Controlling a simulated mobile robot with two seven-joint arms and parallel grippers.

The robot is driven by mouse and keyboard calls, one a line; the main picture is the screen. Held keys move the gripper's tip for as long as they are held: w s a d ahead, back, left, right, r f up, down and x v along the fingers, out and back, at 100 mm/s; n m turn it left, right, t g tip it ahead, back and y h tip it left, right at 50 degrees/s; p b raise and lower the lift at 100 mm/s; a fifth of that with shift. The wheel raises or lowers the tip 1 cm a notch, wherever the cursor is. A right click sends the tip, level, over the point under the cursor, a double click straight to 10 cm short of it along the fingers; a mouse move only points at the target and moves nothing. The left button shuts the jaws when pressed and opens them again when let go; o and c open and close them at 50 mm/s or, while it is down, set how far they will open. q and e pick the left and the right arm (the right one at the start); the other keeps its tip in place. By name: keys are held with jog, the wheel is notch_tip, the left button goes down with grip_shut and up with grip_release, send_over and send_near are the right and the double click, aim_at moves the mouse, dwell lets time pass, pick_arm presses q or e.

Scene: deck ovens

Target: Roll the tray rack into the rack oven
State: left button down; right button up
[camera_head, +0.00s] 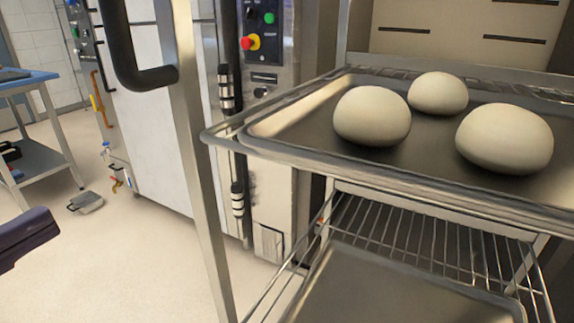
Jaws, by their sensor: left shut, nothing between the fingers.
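The tray rack (190,150) fills the right and middle of the view, close to me. Its upper tray (290,120) carries three pale dough balls (372,116). Below it are a wire shelf (430,245) and another metal tray (390,290). A black curved handle (125,60) meets the slanting metal post at the upper left. The rack oven (275,170) stands behind, with a control panel and a pale slotted surface (460,38) beyond the tray. My left gripper (32,234) shows only partly at the left edge, shut and empty, apart from the rack. My right gripper is out of view.
A blue-topped table (25,82) with a lower shelf stands at the far left. A small grey object (86,202) lies on the floor near it. Pipes and valves (100,105) run beside the white panel (155,130). The pale floor (120,265) at lower left is clear.

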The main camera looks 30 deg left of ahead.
pick_arm(q)
notch_tip(320, 180, down, 2)
jog(key=m+h+b, duration=0.1)
jog(key=b, duration=0.3)
send_near(190, 167)
jog(key=w, duration=0.7)
jog(key=shift+f+p, duration=0.15)
jog(key=shift+p, duration=0.2)
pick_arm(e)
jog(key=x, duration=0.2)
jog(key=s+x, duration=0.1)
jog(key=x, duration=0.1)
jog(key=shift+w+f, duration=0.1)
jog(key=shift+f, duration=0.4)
